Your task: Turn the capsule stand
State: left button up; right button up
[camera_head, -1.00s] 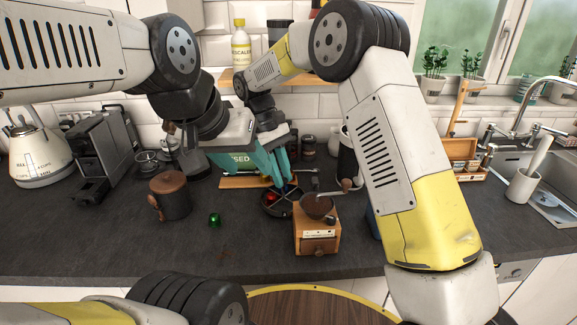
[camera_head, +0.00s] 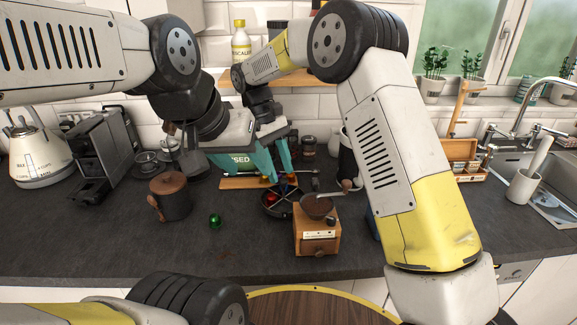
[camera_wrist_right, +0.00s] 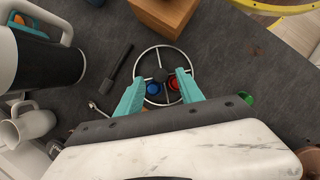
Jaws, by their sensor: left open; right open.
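In the head view the right gripper (camera_head: 277,180) comes down from behind the stand. I cannot tell whether the fingertips touch it.
A wooden grinder (camera_head: 317,236) stands close at the stand's front right. A green capsule (camera_head: 215,221) lies to the left, with a brown-lidded canister (camera_head: 172,198) beyond it. In the wrist view, a dark-handled tool (camera_wrist_right: 119,68) lies near the stand. The front left worktop is clear.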

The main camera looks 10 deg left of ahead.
jog(key=shift+v, duration=2.95)
jog(key=s+d+r+m+t+y, duration=0.25)
jog(key=d+r, duration=0.25)
jog(key=d, duration=0.4)
jog(key=s+d+r+m+t+y, duration=0.1)
jog(key=s+d+r+m+y, duration=0.1)
jog(key=s+d+r, duration=0.35)
jog(key=s+d+f+m+t+y, duration=0.1)
jog(key=s+d+m+t, duration=0.4)
jog(key=s+d, duration=0.8)
jog(key=shift+d+f+m, duration=0.15)
jog(key=shift+f+m, duration=0.4)
jog(key=shift+f, duration=0.2)
jog(key=shift+y, duration=0.25)
